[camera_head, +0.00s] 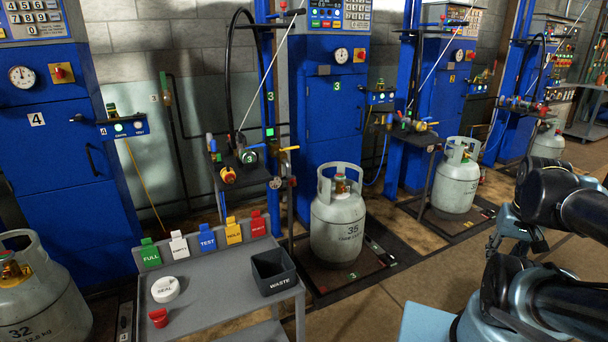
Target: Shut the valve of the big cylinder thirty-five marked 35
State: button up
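The big grey cylinder marked 35 (337,236) stands upright on the floor scale marked 3 (372,270), in front of blue cabinet 3. Its valve (340,184) shows small inside the open collar, with a reddish top and brass-coloured parts below. I cannot tell from this view whether the valve is open or shut. Dark and teal links of my arm fill the lower right, apart from the cylinder.
A grey cart (215,303) stands front left of the cylinder, with a waste bin (273,272), coloured tags, a seal roll (165,289) and a red cap (158,318). Cylinder 32 (40,300) is left; another cylinder (455,185) is right. Floor between cylinder and arm is clear.

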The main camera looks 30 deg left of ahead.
aim_at(339, 177)
jog(key=u, duration=0.6)
jog(key=i, duration=0.85)
jog(key=u, duration=0.5)
